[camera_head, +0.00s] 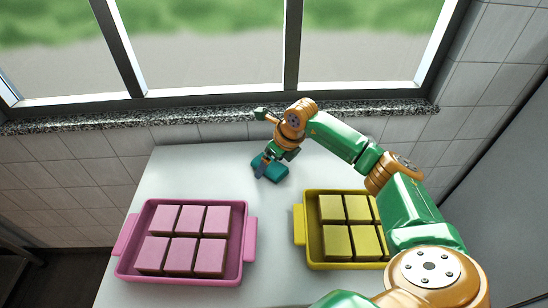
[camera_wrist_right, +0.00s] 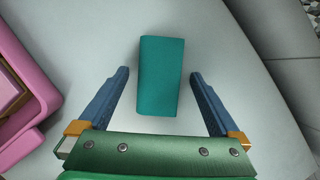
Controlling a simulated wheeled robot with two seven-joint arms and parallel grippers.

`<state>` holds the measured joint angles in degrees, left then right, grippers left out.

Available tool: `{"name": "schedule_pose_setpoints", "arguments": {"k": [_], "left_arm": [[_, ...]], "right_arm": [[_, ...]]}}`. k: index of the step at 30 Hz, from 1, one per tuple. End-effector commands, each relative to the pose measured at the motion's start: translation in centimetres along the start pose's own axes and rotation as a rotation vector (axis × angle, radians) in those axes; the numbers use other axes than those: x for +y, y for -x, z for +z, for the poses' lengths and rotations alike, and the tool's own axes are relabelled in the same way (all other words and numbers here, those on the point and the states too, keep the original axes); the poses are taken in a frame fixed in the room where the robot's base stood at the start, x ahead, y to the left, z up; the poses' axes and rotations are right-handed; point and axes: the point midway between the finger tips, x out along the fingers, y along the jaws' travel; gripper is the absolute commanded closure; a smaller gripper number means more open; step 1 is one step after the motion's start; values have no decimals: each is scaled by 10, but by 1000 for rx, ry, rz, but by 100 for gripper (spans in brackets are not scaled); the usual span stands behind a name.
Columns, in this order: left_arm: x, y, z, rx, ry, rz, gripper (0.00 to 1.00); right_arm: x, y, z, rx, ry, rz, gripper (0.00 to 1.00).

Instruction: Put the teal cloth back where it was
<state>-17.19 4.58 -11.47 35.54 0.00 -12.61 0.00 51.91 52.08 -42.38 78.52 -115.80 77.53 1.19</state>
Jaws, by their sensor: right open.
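The teal cloth (camera_head: 272,172) lies on the white table towards the back, a small folded block. In the right wrist view the cloth (camera_wrist_right: 161,76) lies flat between and just beyond the two blue fingers, with a gap on each side. My right gripper (camera_wrist_right: 158,82) is open above it and not touching it as far as I can see. In the head view my right gripper (camera_head: 264,164) points down at the cloth and partly covers it. My left gripper is not in view.
A pink tray (camera_head: 243,250) with several pink-topped cakes stands at the front left. A yellow tray (camera_head: 301,238) with several yellow-topped cakes stands at the right, partly behind my right arm. The white table (camera_head: 185,165) is clear at back left and between the trays. A window sill (camera_head: 190,116) lies behind.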

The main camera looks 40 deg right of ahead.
Motion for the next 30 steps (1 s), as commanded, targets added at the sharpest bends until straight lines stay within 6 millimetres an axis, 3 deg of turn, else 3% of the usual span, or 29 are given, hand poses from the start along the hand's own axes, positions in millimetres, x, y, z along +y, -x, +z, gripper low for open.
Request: {"name": "schedule_pose_setpoints", "arguments": {"k": [4, 12, 15, 30], "left_arm": [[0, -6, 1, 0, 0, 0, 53], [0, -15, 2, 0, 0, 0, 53], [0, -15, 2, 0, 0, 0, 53], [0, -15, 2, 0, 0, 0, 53]], "right_arm": [[-1, 25, 0, -5, 2, -4, 1], [-1, 97, 0, -6, 1, -3, 1], [0, 112, 0, -3, 0, -1, 1], [0, 119, 0, -1, 0, 0, 1]]}}
